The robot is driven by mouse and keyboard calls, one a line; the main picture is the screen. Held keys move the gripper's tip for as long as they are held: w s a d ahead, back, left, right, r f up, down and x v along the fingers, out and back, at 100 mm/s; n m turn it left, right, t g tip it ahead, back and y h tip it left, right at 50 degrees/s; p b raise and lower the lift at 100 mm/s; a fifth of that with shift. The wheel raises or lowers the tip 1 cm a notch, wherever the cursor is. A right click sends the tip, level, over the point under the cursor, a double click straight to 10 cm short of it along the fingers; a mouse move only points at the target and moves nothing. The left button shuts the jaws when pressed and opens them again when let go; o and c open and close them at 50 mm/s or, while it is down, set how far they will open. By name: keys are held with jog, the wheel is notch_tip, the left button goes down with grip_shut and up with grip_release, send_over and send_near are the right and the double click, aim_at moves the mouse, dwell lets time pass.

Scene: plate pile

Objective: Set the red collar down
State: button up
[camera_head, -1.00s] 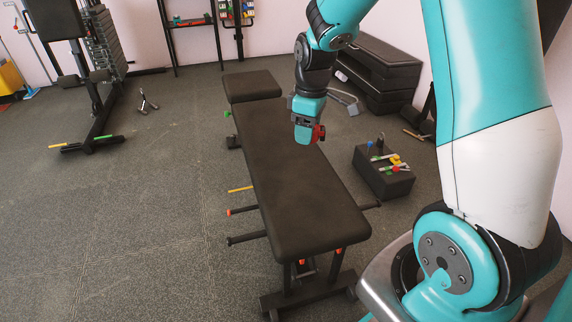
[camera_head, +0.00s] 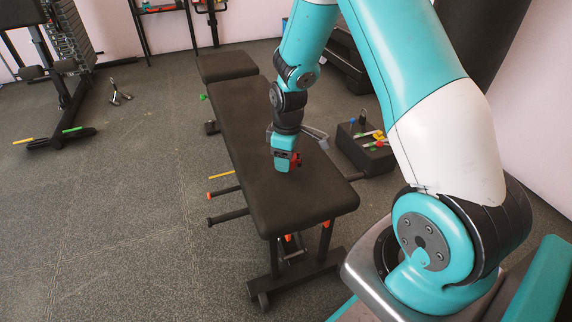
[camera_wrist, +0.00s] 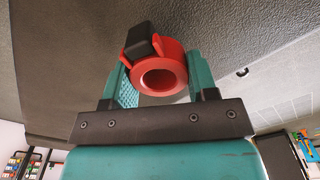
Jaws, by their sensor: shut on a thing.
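The red collar (camera_wrist: 170,72) is a ring with a black clamp lever. In the wrist view it sits between the two teal fingers of my gripper (camera_wrist: 158,88), which is shut on it. In the head view my gripper (camera_head: 286,161) is low over the near half of the black padded bench (camera_head: 270,110), with a bit of the red collar (camera_head: 297,161) showing at its right side. The gripper hides most of the collar there. I cannot tell whether the collar touches the pad.
A dark box (camera_head: 366,154) with several colored items on top stands on the floor right of the bench. Bars stick out from the bench's left side. The near end of the pad (camera_head: 310,205) is clear. A weight machine (camera_head: 70,70) stands at the far left.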

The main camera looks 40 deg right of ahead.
jog(key=shift+f, duration=0.85)
jog(key=shift+f, duration=0.1)
jog(key=shift+f, duration=0.25)
jog(key=o, duration=1)
jog(key=shift+f, duration=0.1)
jog(key=shift+c, duration=0.2)
notch_tip(320, 180, up, 12)
jog(key=p, duration=0.4)
jog(key=s+a+r+y, duration=0.2)
jog(key=s+a+r, duration=0.6)
jog(key=a+r, duration=0.5)
jog(key=s+a+r+y, duration=0.1)
jog(key=s+a+r, duration=0.1)
jog(key=s+a, duration=0.2)
jog(key=s+a+r+y, duration=0.1)
jog(key=s+a, duration=0.3)
jog(key=s, duration=0.6)
jog(key=shift+s+a+r, duration=0.15)
jog(key=shift+a+r, duration=0.05)
jog(key=shift+r, duration=0.65)
